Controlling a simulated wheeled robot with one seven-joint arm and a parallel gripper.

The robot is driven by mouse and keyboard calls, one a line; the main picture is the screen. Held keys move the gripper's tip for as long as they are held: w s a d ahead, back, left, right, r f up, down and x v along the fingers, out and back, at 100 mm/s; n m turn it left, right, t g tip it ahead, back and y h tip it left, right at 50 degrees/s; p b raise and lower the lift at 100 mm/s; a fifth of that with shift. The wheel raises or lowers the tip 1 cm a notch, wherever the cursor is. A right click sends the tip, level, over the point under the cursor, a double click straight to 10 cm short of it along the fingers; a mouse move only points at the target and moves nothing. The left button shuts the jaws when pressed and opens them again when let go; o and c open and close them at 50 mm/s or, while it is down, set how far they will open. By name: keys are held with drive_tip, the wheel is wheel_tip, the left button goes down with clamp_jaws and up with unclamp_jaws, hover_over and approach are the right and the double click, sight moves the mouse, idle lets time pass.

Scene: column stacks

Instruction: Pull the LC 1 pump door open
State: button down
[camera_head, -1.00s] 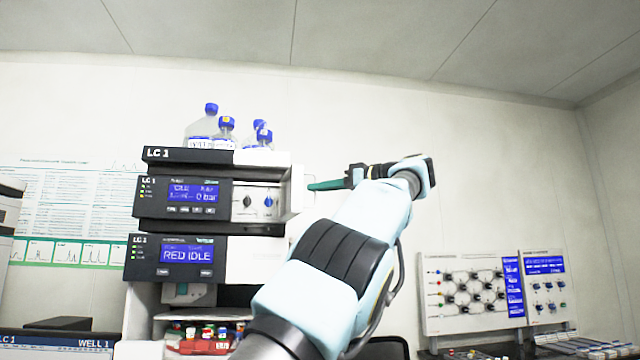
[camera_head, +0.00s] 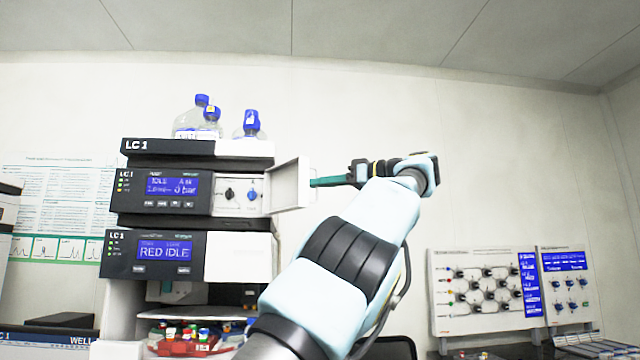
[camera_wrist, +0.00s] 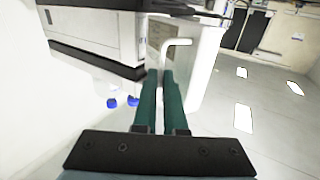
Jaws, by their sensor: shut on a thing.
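The LC 1 pump module (camera_head: 162,192) has a blue display and two knobs in its opened front bay. Its white door (camera_head: 290,186) is swung out on the right side of the stack. My gripper (camera_head: 313,183) reaches the door's outer edge from the right with its green fingers. In the wrist view, my gripper (camera_wrist: 161,75) has its green fingers close together at the white handle (camera_wrist: 178,42), and the white door (camera_wrist: 202,65) is just to their right. The exact grip on the handle is partly hidden by the fingers.
Bottles with blue caps (camera_head: 251,124) stand on top of the stack. A valve panel (camera_head: 487,290) is at the right. The wall space above my arm is clear.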

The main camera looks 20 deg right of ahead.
drive_tip(key=shift+w+f, duration=0.1)
drive_tip(key=shift+f, duration=0.1)
drive_tip(key=c, duration=1.2)
unclamp_jaws()
drive_tip(key=shift+w, duration=0.1)
drive_tip(key=shift+c, duration=0.2)
drive_tip(key=shift+o, duration=1.2)
drive_tip(key=shift+r, duration=0.1)
drive_tip(key=shift+s, duration=0.2)
drive_tip(key=p+v, duration=0.5)
drive_tip(key=v, duration=0.5)
drive_tip(key=shift+s+d, duration=0.25)
